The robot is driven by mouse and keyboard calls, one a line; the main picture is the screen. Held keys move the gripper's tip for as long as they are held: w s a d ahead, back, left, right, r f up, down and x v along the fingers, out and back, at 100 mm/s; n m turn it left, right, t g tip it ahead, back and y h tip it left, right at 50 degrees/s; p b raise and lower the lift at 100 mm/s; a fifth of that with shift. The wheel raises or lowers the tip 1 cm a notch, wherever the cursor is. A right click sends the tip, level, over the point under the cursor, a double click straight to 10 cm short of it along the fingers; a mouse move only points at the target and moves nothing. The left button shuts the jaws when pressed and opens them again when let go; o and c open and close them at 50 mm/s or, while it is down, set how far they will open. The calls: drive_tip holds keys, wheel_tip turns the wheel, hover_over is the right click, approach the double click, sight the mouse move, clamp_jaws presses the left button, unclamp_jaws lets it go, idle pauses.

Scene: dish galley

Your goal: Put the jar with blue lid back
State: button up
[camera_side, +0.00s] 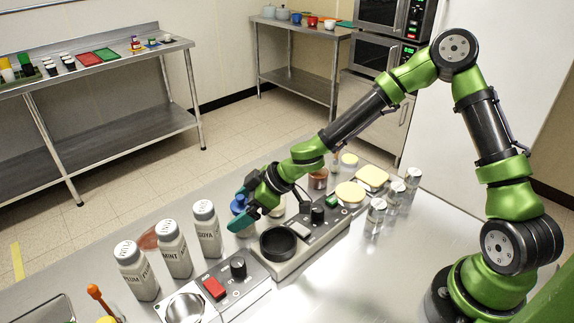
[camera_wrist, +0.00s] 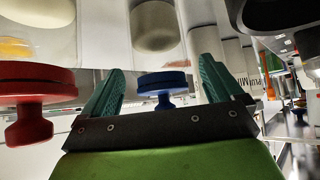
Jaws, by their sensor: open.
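The blue lid (camera_side: 238,204) of the jar shows at my gripper's fingertips in the side view, partly hidden by the teal fingers. In the wrist view the blue lid (camera_wrist: 163,83) with its knob lies between the two fingers, with a visible gap on each side. My gripper (camera_side: 243,207) is open, and its fingers also show in the wrist view (camera_wrist: 162,70). The jar's body is mostly hidden, and I cannot tell whether a finger touches it.
A red lid (camera_wrist: 36,88) with a knob is close beside the left finger in the wrist view. Several white labelled bottles (camera_side: 173,250) stand left of my gripper. A device with a black round cup (camera_side: 278,243) is just right. Yellow-topped round items (camera_side: 350,193) and metal shakers (camera_side: 376,213) stand farther right.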

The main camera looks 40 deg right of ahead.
sight(241, 199)
wheel_tip(241, 199, up, 2)
drive_tip(key=shift+a+r, duration=0.1)
drive_tip(key=shift+a, duration=0.05)
drive_tip(key=shift+r, duration=2)
drive_tip(key=shift+s+f+m, duration=0.15)
drive_tip(key=shift+s+m, duration=0.2)
drive_tip(key=shift+m, duration=0.05)
drive_tip(key=shift+s+h, duration=0.4)
drive_tip(key=shift+s, duration=0.3)
drive_tip(key=shift+s+r+m+t, duration=0.1)
drive_tip(key=shift+r+m+t, duration=0.2)
drive_tip(key=shift+r, duration=0.1)
drive_tip(key=s+d+r+m+t+h, duration=0.1)
drive_tip(key=s+d+r+m+h, duration=0.1)
drive_tip(key=d, duration=0.7)
drive_tip(key=s+d+r+m+t+h, duration=0.1)
drive_tip(key=s+d+r+m+h, duration=0.2)
drive_tip(key=d, duration=0.6)
drive_tip(key=s+r+m, duration=0.2)
drive_tip(key=s, duration=0.1)
drive_tip(key=shift+d+r+m+h, duration=0.15)
drive_tip(key=shift+r+m+h, duration=0.1)
drive_tip(key=shift+m+h, duration=0.05)
